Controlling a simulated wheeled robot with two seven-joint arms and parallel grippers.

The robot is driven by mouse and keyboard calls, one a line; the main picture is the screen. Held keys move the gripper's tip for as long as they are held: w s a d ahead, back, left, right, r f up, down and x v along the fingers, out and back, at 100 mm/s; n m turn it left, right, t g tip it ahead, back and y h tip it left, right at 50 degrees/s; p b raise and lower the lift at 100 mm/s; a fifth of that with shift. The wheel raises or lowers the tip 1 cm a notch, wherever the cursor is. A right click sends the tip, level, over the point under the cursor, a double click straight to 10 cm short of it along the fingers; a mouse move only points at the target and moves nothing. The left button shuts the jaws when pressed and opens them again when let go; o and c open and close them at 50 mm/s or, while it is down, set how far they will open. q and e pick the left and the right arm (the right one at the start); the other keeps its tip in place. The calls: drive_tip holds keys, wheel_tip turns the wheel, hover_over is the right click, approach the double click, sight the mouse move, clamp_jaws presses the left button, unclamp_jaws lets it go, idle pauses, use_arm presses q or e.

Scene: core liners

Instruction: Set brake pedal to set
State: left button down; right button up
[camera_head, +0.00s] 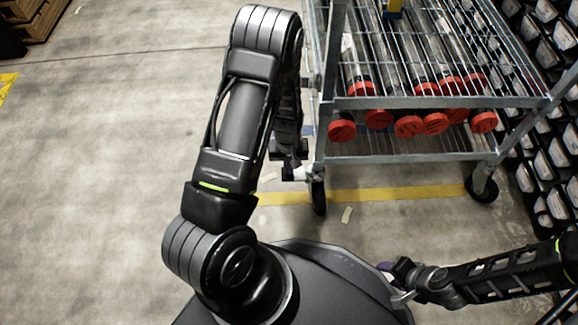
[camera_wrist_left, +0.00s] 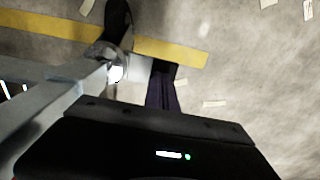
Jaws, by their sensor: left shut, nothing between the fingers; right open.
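The metal cart (camera_head: 430,102) stands at the upper right of the head view. Its near-left caster wheel (camera_head: 318,192) is below the corner post, and the caster also shows in the left wrist view (camera_wrist_left: 117,22). I cannot clearly make out a brake pedal or its position. My left gripper (camera_head: 290,174) is beside this caster, on its left, partly hidden by my own arm. In the left wrist view its dark fingers (camera_wrist_left: 162,90) are together and empty, close to the caster's metal bracket; contact is unclear. My right gripper (camera_head: 398,284) is open and empty at the lower right.
Core tubes with red caps (camera_head: 409,126) lie on the cart's shelf. Another caster (camera_head: 482,185) stands at the right. Racks of black bins (camera_head: 550,140) line the right side. A yellow floor line (camera_head: 390,193) runs under the cart.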

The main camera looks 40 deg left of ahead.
sight(284, 173)
use_arm(q)
drive_tip(key=shift+s+a+f, duration=0.2)
drive_tip(key=shift+f, duration=0.15)
idle(0.3)
drive_tip(key=shift+s+a+f, duration=0.15)
drive_tip(key=shift+a+f, duration=0.1)
drive_tip(key=shift+f, duration=0.35)
drive_tip(key=shift+a+f, duration=0.1)
drive_tip(key=shift+f, duration=0.45)
use_arm(e)
drive_tip(key=shift+f, duration=0.15)
use_arm(q)
drive_tip(key=shift+s, duration=0.1)
